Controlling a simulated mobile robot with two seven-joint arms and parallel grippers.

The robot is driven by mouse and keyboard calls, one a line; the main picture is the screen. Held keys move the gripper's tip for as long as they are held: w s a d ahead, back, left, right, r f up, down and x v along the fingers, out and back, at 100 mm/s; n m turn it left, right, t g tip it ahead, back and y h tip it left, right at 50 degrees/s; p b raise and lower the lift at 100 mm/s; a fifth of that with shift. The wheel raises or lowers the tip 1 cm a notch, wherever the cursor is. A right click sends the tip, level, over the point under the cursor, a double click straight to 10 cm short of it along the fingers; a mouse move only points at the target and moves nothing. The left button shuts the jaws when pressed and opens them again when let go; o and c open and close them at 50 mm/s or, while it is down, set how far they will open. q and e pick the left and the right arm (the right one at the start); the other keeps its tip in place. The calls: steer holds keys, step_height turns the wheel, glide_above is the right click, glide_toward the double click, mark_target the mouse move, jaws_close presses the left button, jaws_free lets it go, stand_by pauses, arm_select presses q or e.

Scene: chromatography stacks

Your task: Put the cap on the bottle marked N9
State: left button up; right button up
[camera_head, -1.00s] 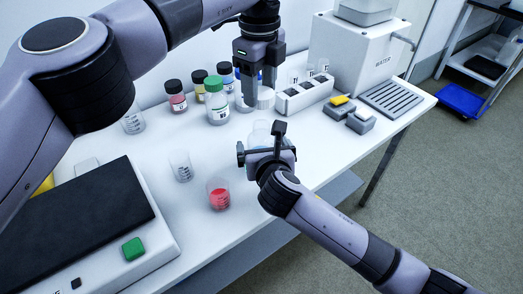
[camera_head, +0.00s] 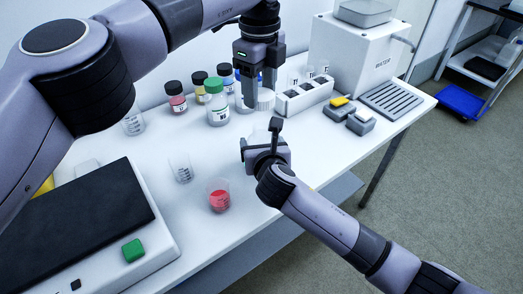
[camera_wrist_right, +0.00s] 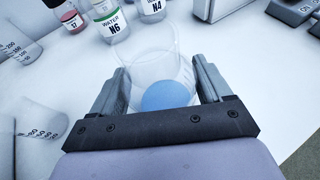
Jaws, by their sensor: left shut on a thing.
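My left gripper (camera_head: 259,98) is shut on what looks like a white ribbed cap (camera_head: 265,99), low over the back of the table. A clear bottle partly shows behind its fingers. A green-capped bottle (camera_head: 217,102) stands to the left; in the right wrist view its label reads N6 (camera_wrist_right: 113,27). A bottle marked N4 (camera_wrist_right: 151,7) is beside it. No N9 mark is readable. My right gripper (camera_wrist_right: 160,90) has its fingers on either side of a clear beaker (camera_wrist_right: 148,62) with blue contents; whether they grip it is unclear.
A red-filled beaker (camera_head: 219,197) and an empty beaker (camera_head: 181,168) stand in front. A white rack (camera_head: 304,97), a water dispenser (camera_head: 362,65) and small blocks (camera_head: 341,107) are right. A black-topped device (camera_head: 75,225) is left.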

mark_target(260, 108)
arm_select(q)
steer(key=shift+f, duration=2.5)
steer(key=shift+f, duration=0.1)
steer(key=shift+f, duration=0.8)
steer(key=shift+f, duration=0.55)
